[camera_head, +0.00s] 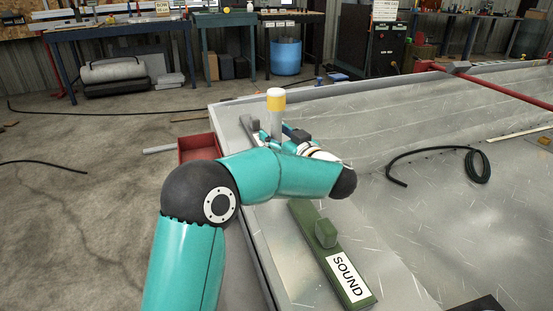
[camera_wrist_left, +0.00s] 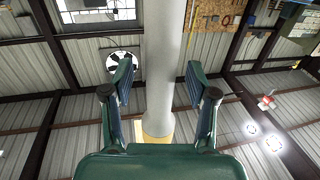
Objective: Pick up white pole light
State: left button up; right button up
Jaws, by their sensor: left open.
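The white pole light (camera_head: 276,104) stands upright near the far left corner of the hull, with a white cap, a yellow band and a grey-white post. My left gripper (camera_head: 272,136) is at the post, below the yellow band. The wrist and forearm hide the lower post and base in the head view. In the left wrist view, the post (camera_wrist_left: 161,50) runs between the two fingers of my left gripper (camera_wrist_left: 158,80), with its yellow band low in the picture. The fingers are open, with a visible gap on each side of the post. My right gripper is not in view.
A green panel marked SOUND (camera_head: 347,278) lies on the hull (camera_head: 410,240) in front of my arm. A black cable coil (camera_head: 477,167) lies to the right. A red tray (camera_head: 196,148) is beside the hull's left edge. Workbenches stand at the back.

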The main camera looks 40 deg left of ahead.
pick_arm(q)
jog(key=shift+a, duration=0.2)
grip_shut()
jog(key=shift+r, duration=0.1)
dwell(0.4)
